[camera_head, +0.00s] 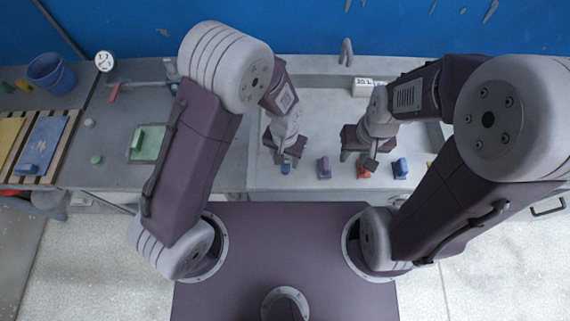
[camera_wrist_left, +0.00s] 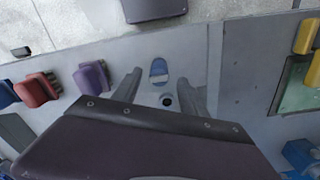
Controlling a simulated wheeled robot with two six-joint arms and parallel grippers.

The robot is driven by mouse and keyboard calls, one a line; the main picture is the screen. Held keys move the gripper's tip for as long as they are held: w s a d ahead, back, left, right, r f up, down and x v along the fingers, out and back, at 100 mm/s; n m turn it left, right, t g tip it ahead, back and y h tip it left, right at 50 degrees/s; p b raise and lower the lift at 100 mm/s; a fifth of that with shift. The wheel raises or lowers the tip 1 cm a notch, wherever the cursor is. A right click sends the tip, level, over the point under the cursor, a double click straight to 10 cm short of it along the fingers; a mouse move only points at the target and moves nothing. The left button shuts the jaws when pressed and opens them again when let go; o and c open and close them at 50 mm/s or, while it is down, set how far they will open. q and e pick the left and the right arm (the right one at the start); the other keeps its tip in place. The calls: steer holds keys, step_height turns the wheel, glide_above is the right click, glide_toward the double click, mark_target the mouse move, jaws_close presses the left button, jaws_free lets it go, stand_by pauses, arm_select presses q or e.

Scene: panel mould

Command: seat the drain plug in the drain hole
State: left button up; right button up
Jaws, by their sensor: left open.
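A small blue piece (camera_wrist_left: 158,70) with a pale lower part lies between my left gripper's fingers in the left wrist view. It also shows in the head view (camera_head: 286,169), near the front edge of the grey bench. A dark round hole (camera_wrist_left: 167,100) sits beside it in the pale surface. My left gripper (camera_wrist_left: 166,88) is open and empty above them. I cannot tell whether the blue piece is the drain plug. My right gripper (camera_head: 366,161) is just above a red block (camera_head: 363,172); its fingers are unclear.
A purple block (camera_head: 324,167) and a blue block (camera_head: 400,168) stand along the front of the bench. A green tray (camera_head: 147,143) lies at left. A blue cup (camera_head: 50,73) stands at the far left. A tap (camera_head: 346,52) is at the back.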

mark_target(285, 165)
arm_select(q)
steer(key=f, duration=0.4)
steer(key=shift+s+f+p, duration=0.1)
steer(key=shift+s+p, duration=0.25)
steer(key=shift+p, duration=0.05)
steer(key=shift+w+f, duration=0.3)
steer(key=shift+f, duration=0.05)
steer(key=shift+s+r, duration=0.1)
steer(key=shift+s, duration=0.1)
steer(key=c, duration=0.9)
jaws_close()
steer(key=shift+w, duration=0.1)
